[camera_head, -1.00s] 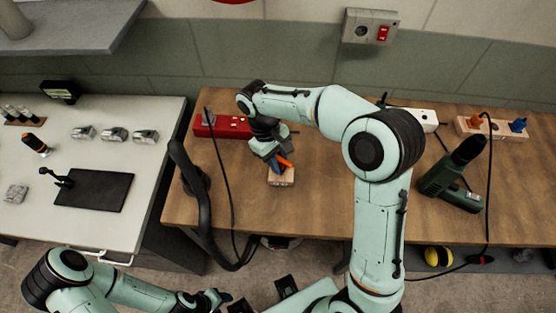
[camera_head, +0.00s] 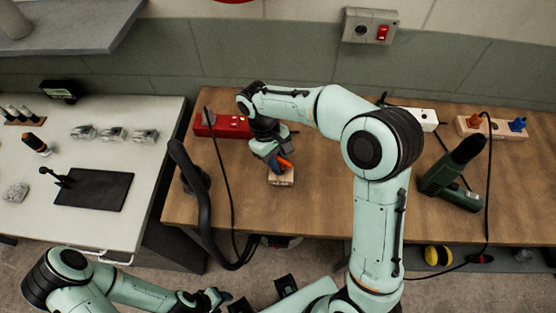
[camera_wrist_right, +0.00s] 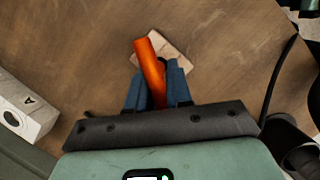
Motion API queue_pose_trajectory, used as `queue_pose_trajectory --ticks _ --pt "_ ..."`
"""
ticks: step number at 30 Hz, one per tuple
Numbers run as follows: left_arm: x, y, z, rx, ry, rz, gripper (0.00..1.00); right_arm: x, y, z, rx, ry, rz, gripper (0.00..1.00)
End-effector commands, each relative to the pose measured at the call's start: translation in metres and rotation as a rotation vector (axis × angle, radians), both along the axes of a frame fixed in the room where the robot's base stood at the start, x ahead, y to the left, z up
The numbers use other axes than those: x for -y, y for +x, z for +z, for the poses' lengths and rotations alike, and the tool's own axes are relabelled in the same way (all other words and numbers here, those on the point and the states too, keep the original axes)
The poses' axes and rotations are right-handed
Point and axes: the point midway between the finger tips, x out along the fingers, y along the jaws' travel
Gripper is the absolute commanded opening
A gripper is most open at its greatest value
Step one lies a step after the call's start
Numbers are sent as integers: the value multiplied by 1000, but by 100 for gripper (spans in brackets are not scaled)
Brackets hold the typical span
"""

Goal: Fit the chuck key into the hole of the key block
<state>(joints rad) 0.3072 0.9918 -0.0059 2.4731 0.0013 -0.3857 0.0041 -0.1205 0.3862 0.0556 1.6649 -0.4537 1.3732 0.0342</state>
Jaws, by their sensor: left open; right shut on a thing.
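The wooden key block (camera_head: 281,179) sits on the brown workbench, directly under my right gripper (camera_head: 279,163). The gripper is shut on the chuck key (camera_head: 286,162), whose orange handle sticks out between the blue fingers. In the right wrist view the orange handle (camera_wrist_right: 150,66) lies tilted between the fingers (camera_wrist_right: 157,84), with the pale block (camera_wrist_right: 178,50) just beyond it. The key's lower end and the block's hole are hidden, so I cannot tell whether the key is in the hole. My left gripper (camera_head: 222,298) is open and empty, low in the head view, away from the bench.
A red box (camera_head: 222,125) stands behind and left of the block. A black hose and cable run along the bench's left side. A white table (camera_head: 105,222) with a black mat is at the left. Bare wood surrounds the block.

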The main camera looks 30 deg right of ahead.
Motion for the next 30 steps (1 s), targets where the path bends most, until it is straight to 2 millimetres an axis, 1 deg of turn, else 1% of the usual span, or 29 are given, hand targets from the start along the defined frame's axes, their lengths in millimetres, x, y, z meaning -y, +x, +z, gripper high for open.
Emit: queue_pose_trajectory --ticks 19,25,30 --pt "0 -4 -7 -4 0 0 51 0 0 -13 -1 0 0 0" --pt "0 -2 -4 -2 0 0 51 0 0 -10 -1 0 0 0" --pt "0 1 2 1 0 0 51 0 0 -3 0 0 -1 0"
